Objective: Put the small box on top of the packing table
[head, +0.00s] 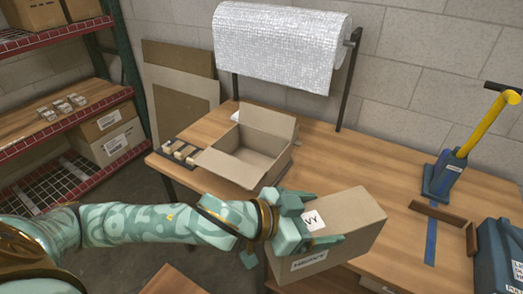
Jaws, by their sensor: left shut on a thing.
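A closed cardboard box (345,228) with a "HEAVY" label is at the front edge of the packing table (385,160). My left gripper (318,228) is shut on this box, its fingers on the box's left side and top. The box is tilted in the picture; I cannot tell whether it touches the table top. An open, empty cardboard box (250,150) with raised flaps stands on the table farther back to the left. My right gripper is not in view.
A roll of bubble wrap (280,45) hangs on a stand at the back. A yellow-handled tool (445,172), a brown wooden bar and a dark blue case (498,255) occupy the right side. Red shelves (70,115) stand at the left. The table's middle right is partly clear.

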